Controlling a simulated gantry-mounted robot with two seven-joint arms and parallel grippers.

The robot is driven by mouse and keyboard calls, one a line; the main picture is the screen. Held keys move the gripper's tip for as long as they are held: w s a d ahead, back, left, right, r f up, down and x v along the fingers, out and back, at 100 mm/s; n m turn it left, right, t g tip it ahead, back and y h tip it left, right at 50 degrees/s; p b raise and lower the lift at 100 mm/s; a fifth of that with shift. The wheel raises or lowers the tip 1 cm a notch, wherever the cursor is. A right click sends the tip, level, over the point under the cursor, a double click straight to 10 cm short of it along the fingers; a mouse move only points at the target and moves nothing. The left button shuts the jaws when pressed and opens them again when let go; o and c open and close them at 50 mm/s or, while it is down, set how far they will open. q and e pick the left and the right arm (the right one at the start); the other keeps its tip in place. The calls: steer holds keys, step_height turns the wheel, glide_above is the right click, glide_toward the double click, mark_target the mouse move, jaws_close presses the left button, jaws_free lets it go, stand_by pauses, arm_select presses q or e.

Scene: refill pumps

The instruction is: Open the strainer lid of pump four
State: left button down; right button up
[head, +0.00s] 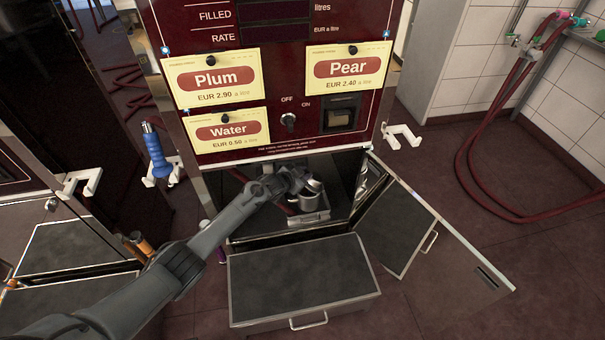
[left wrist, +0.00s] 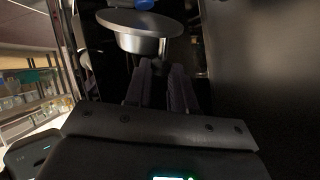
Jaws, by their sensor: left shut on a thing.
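The pump stands in the middle of the head view with its lower cabinet open. Inside is a grey metal strainer (head: 308,202), a round pot with a disc-like lid (head: 313,186) that looks tilted, partly hidden by my gripper. In the left wrist view the lid (left wrist: 140,22) is a wide disc over a short metal cylinder (left wrist: 140,45). My left gripper (head: 300,182) reaches into the cabinet. Its fingers (left wrist: 163,68) are close together on a small part at the strainer lid's edge; the exact grip is hard to see. My right gripper is not in view.
The cabinet door (head: 405,235) hangs open to the right. Price cards (head: 213,78) hang on the pump front above. A blue nozzle (head: 157,155) hangs at the left, and red hoses (head: 485,130) hang at the right.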

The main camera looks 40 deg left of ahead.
arm_select(q)
steer(key=c, duration=0.9)
jaws_free()
steer(key=shift+c, duration=0.2)
steer(key=p+v, duration=0.7)
steer(key=v, duration=0.4)
steer(key=shift+w, duration=0.1)
steer(key=shift+c, duration=0.3)
